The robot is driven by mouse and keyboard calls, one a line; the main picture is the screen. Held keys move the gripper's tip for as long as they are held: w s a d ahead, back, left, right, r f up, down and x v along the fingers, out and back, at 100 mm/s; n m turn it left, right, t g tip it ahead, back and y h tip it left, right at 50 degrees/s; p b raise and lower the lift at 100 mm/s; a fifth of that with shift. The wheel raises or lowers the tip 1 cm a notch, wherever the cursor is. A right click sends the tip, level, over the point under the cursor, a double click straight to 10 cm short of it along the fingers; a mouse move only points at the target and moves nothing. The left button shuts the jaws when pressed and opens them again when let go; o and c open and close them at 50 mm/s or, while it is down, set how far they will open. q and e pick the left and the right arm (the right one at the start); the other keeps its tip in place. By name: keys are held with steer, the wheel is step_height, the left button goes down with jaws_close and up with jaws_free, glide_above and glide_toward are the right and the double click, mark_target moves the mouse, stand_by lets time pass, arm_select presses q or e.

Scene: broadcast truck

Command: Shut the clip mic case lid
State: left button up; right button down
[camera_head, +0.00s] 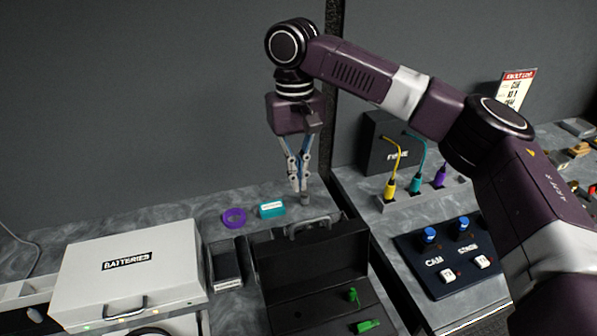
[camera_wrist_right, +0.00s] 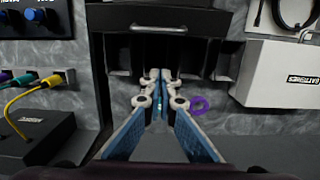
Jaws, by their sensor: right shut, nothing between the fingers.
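The clip mic case is the black case (camera_head: 330,312) at the front middle, with green clips (camera_head: 354,294) in it. Its black lid (camera_head: 309,262) stands open at the back, with a handle on its far edge. The lid and handle also show at the top of the wrist view (camera_wrist_right: 155,28). My right gripper (camera_head: 302,196) points down just behind the lid, over the grey worktop. Its fingers (camera_wrist_right: 160,76) are shut and empty. I cannot tell whether the fingertips touch the lid. My left gripper is out of view.
A white batteries case (camera_head: 128,265) stands at the left. At the right are coloured cable plugs (camera_head: 415,184) and a control panel (camera_head: 450,258). A dark wall rises behind the worktop.

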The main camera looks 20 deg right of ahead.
steer(key=s+f+p, duration=0.2)
steer(key=s+f, duration=0.2)
steer(key=shift+f+p, duration=0.3)
steer(key=shift+f, duration=0.05)
steer(key=shift+d, duration=0.1)
steer(key=shift+s, duration=0.1)
